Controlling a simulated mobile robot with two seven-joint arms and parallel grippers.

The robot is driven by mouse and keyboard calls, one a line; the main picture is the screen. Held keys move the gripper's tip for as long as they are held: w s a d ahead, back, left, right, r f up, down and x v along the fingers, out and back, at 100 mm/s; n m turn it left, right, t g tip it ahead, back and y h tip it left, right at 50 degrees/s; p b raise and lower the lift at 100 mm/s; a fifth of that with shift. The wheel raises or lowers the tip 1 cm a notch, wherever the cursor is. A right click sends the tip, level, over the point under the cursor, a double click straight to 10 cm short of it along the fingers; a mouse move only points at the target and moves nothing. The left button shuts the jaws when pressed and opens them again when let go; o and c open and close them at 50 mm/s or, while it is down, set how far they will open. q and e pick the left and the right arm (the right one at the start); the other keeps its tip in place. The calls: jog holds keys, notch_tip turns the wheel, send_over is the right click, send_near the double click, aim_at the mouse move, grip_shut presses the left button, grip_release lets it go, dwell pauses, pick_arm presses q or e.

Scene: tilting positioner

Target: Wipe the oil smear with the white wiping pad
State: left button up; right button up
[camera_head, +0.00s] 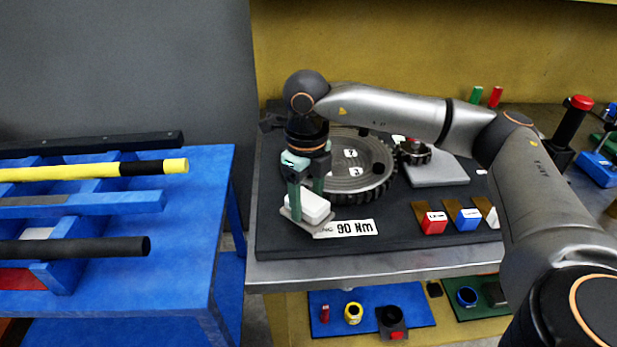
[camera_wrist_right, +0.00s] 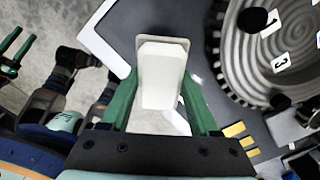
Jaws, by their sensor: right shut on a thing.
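The white wiping pad (camera_head: 314,205) is a small white block above a flat grey-beige layer, near the front left of the dark mat. My right gripper (camera_head: 306,200) points down and is shut on the pad, with one green finger on each side. In the right wrist view the pad (camera_wrist_right: 161,78) sits between the green fingers. I cannot tell whether it touches the mat. I cannot make out the oil smear. In the wrist view, my left gripper (camera_wrist_right: 14,50) shows at the left edge with its green fingers apart and empty.
A large ribbed gear disc (camera_head: 350,172) with number tags stands just behind the pad. A "90 Nm" label (camera_head: 346,228) lies in front. Red and blue blocks (camera_head: 468,217) and a small gear (camera_head: 413,153) are to the right. A blue rack (camera_head: 190,225) stands left across a gap.

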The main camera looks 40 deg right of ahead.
jog(key=shift+r, duration=0.7)
jog(key=shift+r+p, duration=0.35)
jog(key=shift+p, duration=0.15)
jog(key=shift+r+p, duration=0.6)
jog(key=shift+r, duration=0.3)
pick_arm(q)
jog(key=shift+s+a+r, duration=0.5)
jog(key=shift+s+r, duration=0.1)
jog(key=shift+r, duration=0.25)
jog(key=shift+w, duration=0.1)
jog(key=shift+d, duration=0.1)
